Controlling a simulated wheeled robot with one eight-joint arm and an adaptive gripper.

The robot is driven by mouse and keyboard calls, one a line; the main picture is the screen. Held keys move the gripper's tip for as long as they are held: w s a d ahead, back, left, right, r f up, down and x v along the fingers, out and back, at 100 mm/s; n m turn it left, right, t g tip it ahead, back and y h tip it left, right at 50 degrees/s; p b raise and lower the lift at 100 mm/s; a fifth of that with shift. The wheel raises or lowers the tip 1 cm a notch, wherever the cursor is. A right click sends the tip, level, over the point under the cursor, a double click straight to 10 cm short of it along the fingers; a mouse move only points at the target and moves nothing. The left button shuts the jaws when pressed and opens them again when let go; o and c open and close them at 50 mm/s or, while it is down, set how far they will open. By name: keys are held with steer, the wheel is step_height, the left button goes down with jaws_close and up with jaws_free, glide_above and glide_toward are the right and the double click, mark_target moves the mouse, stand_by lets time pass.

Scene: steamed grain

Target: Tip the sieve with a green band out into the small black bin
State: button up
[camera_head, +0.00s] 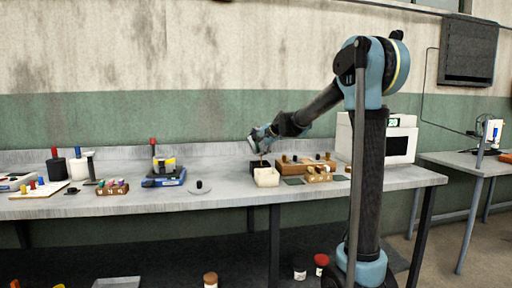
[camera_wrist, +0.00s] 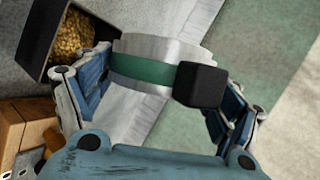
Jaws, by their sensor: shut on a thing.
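The sieve with a green band (camera_wrist: 140,70) is a pale metal ring in the wrist view, with a dark block (camera_wrist: 201,85) on its near side. My gripper (camera_wrist: 160,92) is shut on the sieve, one finger at each side. In the head view my gripper (camera_head: 260,140) is above the workbench. The small black bin (camera_wrist: 33,38) is beside the sieve at the upper left of the wrist view, with golden grain (camera_wrist: 75,38) in it. In the head view the bin (camera_head: 256,164) is below my gripper. The inside of the sieve is hidden.
A cream open container (camera_head: 267,177) stands in front of the black bin. Wooden racks (camera_head: 318,174) are to its right, before a white oven-like machine (camera_head: 400,140). A blue scale (camera_head: 164,178) stands to the left. The bench front (camera_head: 235,195) has some free room.

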steer(key=m+y, duration=0.1)
steer(key=d+m+y, duration=0.2)
steer(key=shift+w+r, duration=0.25)
steer(key=shift+w, duration=0.1)
stand_by(0.8)
step_height(320, 180, up, 8)
steer(key=n+t+h, duration=0.4)
steer(key=n+h, duration=0.7)
steer(key=shift+h, duration=0.4)
stand_by(1.6)
steer(key=shift+d, duration=0.1)
